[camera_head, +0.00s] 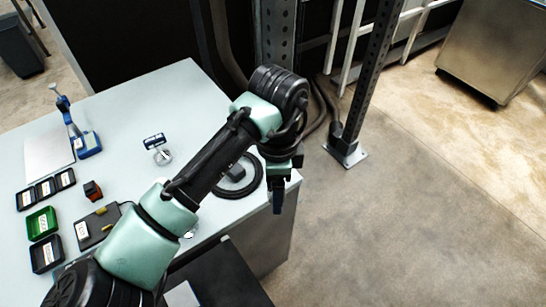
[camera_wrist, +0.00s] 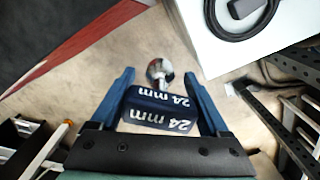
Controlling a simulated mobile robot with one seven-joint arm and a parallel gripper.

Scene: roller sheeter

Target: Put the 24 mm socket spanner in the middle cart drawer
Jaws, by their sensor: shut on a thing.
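The 24 mm socket spanner shows in the wrist view as a dark blue block (camera_wrist: 157,112) marked "24 mm" with a round chrome end (camera_wrist: 159,70). My gripper (camera_wrist: 160,76) has its two blue fingers on either side of the block and is shut on it, with the chrome end pointing away from the palm. In the head view my gripper (camera_head: 277,205) hangs past the right edge of the table, over the floor side. The spanner cannot be made out there. I cannot identify the middle cart drawer in either view.
A perforated metal post (camera_head: 368,85) stands at the back right. Open floor lies right of the table.

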